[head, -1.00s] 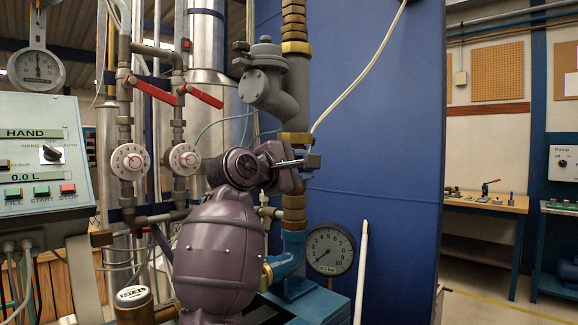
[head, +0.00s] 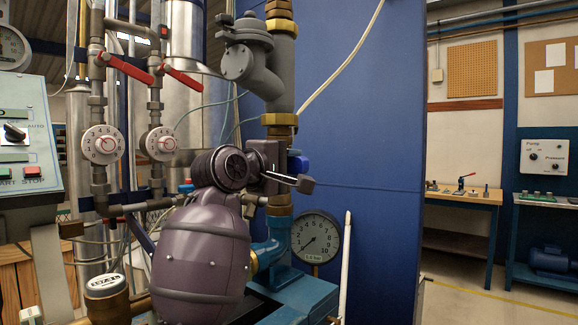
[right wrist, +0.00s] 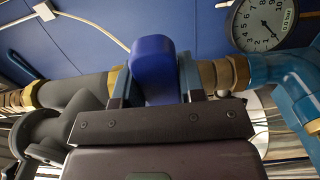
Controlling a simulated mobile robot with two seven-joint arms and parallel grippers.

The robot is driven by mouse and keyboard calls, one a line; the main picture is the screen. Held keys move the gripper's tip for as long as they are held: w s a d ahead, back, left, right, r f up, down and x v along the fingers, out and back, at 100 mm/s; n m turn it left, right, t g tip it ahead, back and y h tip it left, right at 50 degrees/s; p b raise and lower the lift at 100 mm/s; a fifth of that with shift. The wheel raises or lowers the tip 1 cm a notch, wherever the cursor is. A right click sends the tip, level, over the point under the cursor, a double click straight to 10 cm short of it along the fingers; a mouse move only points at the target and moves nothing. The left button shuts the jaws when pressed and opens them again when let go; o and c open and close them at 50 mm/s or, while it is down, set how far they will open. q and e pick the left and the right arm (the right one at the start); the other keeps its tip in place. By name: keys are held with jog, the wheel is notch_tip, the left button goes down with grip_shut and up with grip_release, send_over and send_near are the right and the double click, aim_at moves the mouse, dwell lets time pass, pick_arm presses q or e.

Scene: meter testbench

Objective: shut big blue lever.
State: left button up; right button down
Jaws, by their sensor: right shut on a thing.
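The big blue lever (right wrist: 152,66) shows in the right wrist view as a rounded blue handle between my two fingers, in front of the pipe. In the head view only a small blue part of it (head: 299,162) shows beside my right gripper (head: 286,178); the rest is hidden behind the gripper. My right gripper (right wrist: 153,88) is shut on the lever, with one finger on each side. It sits at the vertical pipe, below the grey valve body (head: 252,62) and brass nut (head: 280,120). My left gripper is not in view.
A round pressure gauge (head: 316,237) and a white upright tube (head: 345,265) stand just right of the pipe. Two red levers (head: 128,69) (head: 183,76) and white dials are at left, beside a control box (head: 27,150). A blue panel (head: 370,150) is behind.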

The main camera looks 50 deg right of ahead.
jog(key=shift+f, duration=0.15)
jog(key=c, duration=0.7)
grip_release()
jog(key=shift+a, duration=0.1)
jog(key=a, duration=0.7)
jog(key=s+a, duration=0.1)
jog(key=a, duration=0.2)
jog(key=shift+a, duration=0.3)
